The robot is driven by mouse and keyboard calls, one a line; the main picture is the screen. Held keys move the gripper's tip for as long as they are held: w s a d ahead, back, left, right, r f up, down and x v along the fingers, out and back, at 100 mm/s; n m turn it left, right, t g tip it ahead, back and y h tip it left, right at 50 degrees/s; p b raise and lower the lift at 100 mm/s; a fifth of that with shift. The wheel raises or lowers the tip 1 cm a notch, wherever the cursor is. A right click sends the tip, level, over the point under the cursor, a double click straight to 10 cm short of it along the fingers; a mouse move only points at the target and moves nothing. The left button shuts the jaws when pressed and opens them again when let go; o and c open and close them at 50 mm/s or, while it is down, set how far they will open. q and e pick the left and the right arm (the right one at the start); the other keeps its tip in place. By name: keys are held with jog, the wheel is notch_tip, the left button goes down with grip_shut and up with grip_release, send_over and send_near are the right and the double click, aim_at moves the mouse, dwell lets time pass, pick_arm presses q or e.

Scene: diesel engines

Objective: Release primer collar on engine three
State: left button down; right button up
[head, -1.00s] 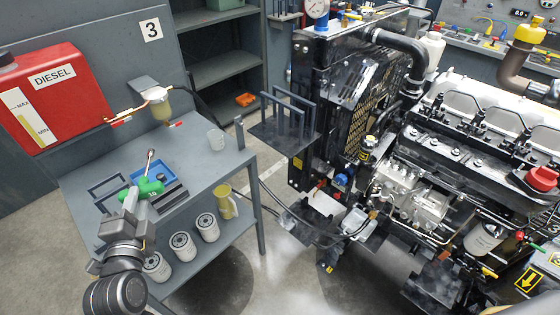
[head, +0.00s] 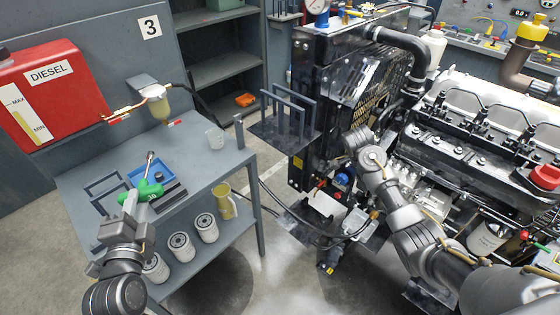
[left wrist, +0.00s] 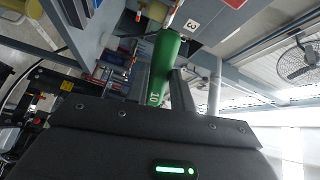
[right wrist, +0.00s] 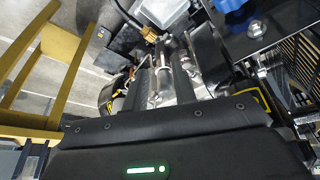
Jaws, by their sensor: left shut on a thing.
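My left gripper (head: 130,205) is shut on a green-handled wrench (head: 150,190) above the bench; its handle, marked 10, also shows in the left wrist view (left wrist: 166,62). My right gripper (head: 358,145) is at the radiator end of the engine (head: 455,150), with its palm and wrist towards the head camera. Its fingers (right wrist: 163,88) point at metal fittings in the right wrist view; I cannot tell how far apart they are or whether they touch anything. The primer collar is not clearly visible; my right arm covers that part of the engine.
The bench (head: 190,160) holds a blue tray (head: 151,172) and a clear cup (head: 215,138). White filters (head: 181,246) and a yellow jug (head: 225,201) stand on its lower shelf. A red diesel tank (head: 50,95) is at left. Hoses (head: 300,228) hang between bench and engine.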

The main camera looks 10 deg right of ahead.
jog(key=d+f+m+p, duration=0.1)
jog(key=d+f, duration=0.4)
jog(key=f, duration=0.2)
jog(key=shift+f, duration=0.2)
dwell(0.5)
grip_shut()
